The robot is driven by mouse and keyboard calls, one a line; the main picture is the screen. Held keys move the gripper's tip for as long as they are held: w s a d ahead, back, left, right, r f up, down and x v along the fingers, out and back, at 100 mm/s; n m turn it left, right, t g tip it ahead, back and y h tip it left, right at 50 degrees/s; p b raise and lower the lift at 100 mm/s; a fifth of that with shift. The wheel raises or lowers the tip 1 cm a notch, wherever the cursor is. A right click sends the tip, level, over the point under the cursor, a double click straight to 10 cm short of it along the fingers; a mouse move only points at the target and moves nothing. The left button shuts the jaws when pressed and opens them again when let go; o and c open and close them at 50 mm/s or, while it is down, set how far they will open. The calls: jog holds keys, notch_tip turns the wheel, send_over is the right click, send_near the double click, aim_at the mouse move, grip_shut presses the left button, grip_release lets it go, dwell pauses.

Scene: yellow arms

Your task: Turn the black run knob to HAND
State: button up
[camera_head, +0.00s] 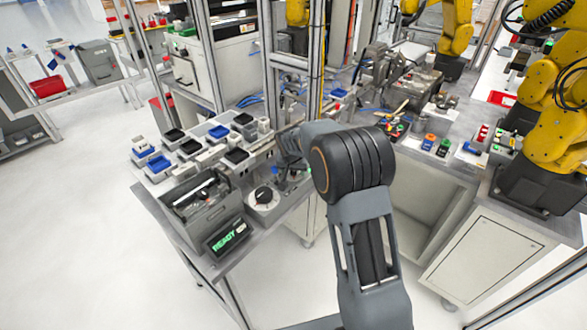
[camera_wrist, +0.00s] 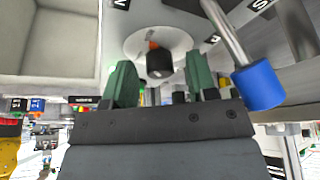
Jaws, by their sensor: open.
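The black run knob (camera_wrist: 160,64) sits on a round white dial plate (camera_wrist: 185,40) in the wrist view, with an orange mark beside it. In the head view the black knob (camera_head: 264,194) and its white disc (camera_head: 270,205) are on the bench, left of my arm. My gripper (camera_wrist: 160,82) is open, its two green fingers apart on either side of the knob in the picture. Whether they touch it I cannot tell. Partial letters show around the plate; the HAND label is not legible. In the head view my gripper is largely hidden behind my arm.
A blue-capped metal rod (camera_wrist: 259,86) stands close to the right finger. A grey open bin (camera_wrist: 50,45) is at the left of the wrist view. A READY display (camera_head: 229,237) and a grey toolbox (camera_head: 205,208) stand by the knob. Yellow arms (camera_head: 560,115) stand at the right.

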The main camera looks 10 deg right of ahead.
jog(key=shift+c, duration=0.4)
jog(key=c, duration=0.9)
jog(key=shift+o, duration=0.2)
jog(key=n+y, duration=0.1)
jog(key=n, duration=0.2)
jog(key=shift+d+n+y, duration=0.1)
jog(key=shift+n+y, duration=0.2)
jog(key=shift+n, duration=0.1)
jog(key=n+y+b, duration=0.1)
jog(key=n+b, duration=0.1)
jog(key=n+y+b, duration=0.1)
jog(key=n+b, duration=0.1)
jog(key=n, duration=0.1)
jog(key=shift+d+f+n+b, duration=0.1)
jog(key=shift+f+n+b, duration=0.1)
jog(key=shift+n+b, duration=0.1)
jog(key=n+g+y+b, duration=0.1)
jog(key=n+b, duration=0.1)
jog(key=n, duration=0.2)
jog(key=shift+w+r+b, duration=0.1)
jog(key=shift+r+b, duration=0.05)
jog(key=shift+b, duration=0.2)
jog(key=shift+d+n+g+y, duration=0.1)
jog(key=shift+n+g+y, duration=0.25)
jog(key=shift+n, duration=0.7)
jog(key=shift+n+g+y, duration=0.15)
jog(key=shift+n+g, duration=0.4)
jog(key=shift+n, duration=0.8)
